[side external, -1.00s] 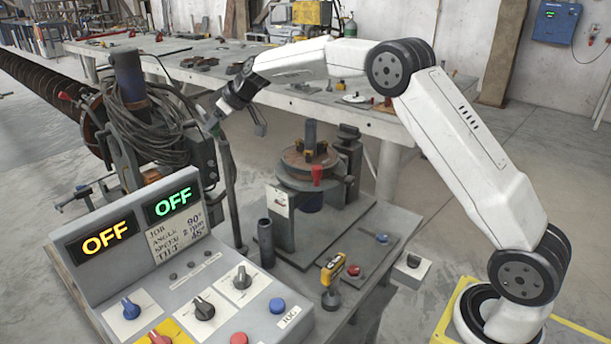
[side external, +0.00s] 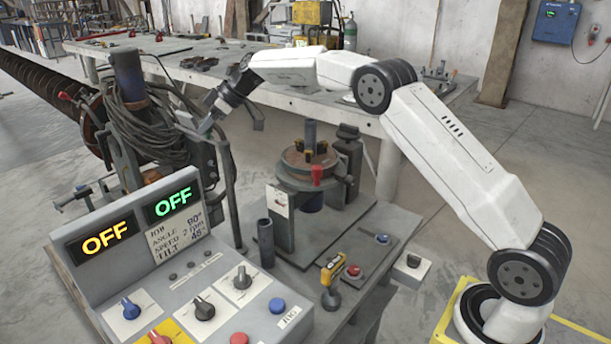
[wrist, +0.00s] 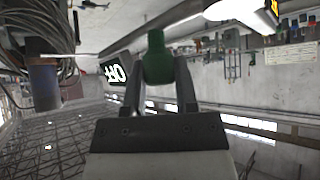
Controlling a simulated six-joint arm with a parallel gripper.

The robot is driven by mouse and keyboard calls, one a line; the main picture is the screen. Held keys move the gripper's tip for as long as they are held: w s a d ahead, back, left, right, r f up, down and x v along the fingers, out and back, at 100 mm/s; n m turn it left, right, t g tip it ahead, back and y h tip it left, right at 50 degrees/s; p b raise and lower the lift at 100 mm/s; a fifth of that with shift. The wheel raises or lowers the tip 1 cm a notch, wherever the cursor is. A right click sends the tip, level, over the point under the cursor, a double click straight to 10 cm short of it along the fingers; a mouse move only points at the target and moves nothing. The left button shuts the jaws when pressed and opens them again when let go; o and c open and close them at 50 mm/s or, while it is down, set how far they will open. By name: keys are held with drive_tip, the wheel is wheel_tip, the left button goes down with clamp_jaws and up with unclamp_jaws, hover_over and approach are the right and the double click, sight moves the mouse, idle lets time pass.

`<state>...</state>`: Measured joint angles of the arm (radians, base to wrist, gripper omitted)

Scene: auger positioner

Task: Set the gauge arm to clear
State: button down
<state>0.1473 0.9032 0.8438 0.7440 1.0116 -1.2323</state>
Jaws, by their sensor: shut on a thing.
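In the wrist view my gripper (wrist: 158,85) has its two fingers closed on a green, bulb-shaped knob (wrist: 156,58). In the side view my gripper (side external: 196,125) is at the left, in front of the coiled cables and close above the top of a dark upright post (side external: 228,195). The knob is hard to make out there, and I cannot tell from these frames how it joins the post or which part is the gauge arm.
The control console (side external: 215,285) at lower left shows OFF on its yellow display (side external: 103,238) and on its green one (side external: 173,203). The round chuck table (side external: 309,165) stands right of the post. A yellow-handled tool (side external: 331,280) stands at the bench front. A long workbench (side external: 300,104) lies behind.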

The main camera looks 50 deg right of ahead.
drive_tip(key=shift+a, duration=0.1)
drive_tip(key=shift+c, duration=1.9)
unclamp_jaws()
drive_tip(key=shift+r, duration=0.1)
drive_tip(key=v, duration=0.7)
drive_tip(key=shift+s+d+r, duration=0.2)
drive_tip(key=shift+s+d, duration=0.05)
drive_tip(key=shift+d, duration=0.05)
drive_tip(key=s+a+f+m+g+h, duration=0.1)
drive_tip(key=s+f, duration=0.5)
drive_tip(key=s, duration=0.6)
drive_tip(key=s+a+f+m+g+h, duration=0.1)
drive_tip(key=s+f+m+h, duration=0.2)
drive_tip(key=s, duration=0.9)
drive_tip(key=s+a+f+m+g+h, duration=0.1)
drive_tip(key=s+f+m, duration=0.4)
drive_tip(key=s+f, duration=0.6)
drive_tip(key=shift+s+a+g+h, duration=0.3)
drive_tip(key=shift+s+a+h, duration=0.15)
drive_tip(key=shift+s+h, duration=0.4)
